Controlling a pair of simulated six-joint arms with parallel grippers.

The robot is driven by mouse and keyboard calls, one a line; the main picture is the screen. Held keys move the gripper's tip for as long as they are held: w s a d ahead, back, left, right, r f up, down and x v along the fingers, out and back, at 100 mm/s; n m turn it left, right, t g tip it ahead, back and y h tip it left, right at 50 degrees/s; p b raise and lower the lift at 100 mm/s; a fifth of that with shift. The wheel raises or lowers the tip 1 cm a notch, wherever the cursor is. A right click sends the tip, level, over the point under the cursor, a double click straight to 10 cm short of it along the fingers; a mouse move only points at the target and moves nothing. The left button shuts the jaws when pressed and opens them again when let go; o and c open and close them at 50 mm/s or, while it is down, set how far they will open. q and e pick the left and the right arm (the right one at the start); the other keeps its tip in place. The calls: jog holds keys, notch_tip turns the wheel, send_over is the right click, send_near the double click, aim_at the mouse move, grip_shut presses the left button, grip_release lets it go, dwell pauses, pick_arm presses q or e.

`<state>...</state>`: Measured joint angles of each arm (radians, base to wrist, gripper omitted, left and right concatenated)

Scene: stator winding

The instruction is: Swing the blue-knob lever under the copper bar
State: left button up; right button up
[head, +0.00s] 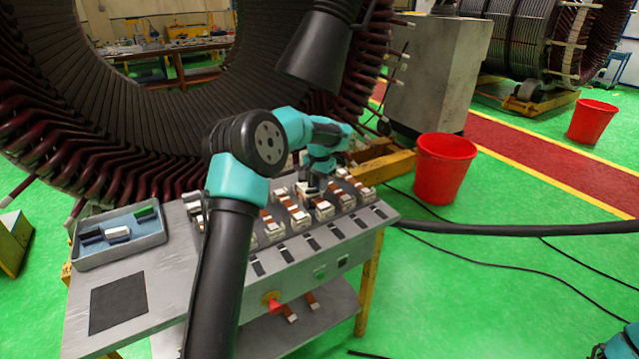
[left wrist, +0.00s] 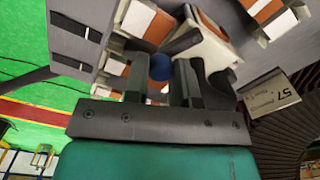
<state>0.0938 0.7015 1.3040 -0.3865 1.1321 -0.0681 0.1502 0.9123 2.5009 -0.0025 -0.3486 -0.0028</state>
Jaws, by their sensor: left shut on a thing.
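My left gripper (head: 313,184) reaches down among the clamp units on the grey bench. In the left wrist view its two fingers (left wrist: 162,75) stand on either side of the round blue knob (left wrist: 160,66) and are shut on it. The lever below the knob is mostly hidden by the fingers. Copper-coloured bars with white ends lie close by; one copper bar (left wrist: 207,27) shows just beyond the fingertips, beside a white block. In the head view the knob is hidden behind my gripper. My right gripper is not seen.
The clamp units stand in a row on the bench (head: 170,285). A grey-blue tray (head: 150,240) with small blocks sits at its left. A large stator (head: 60,130) rises behind. A red bucket (head: 444,168) stands on the floor to the right. A label plate (left wrist: 270,98) is near my gripper.

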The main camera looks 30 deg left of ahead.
pick_arm(q)
jog(key=o, duration=0.9)
jog(key=shift+o, duration=0.2)
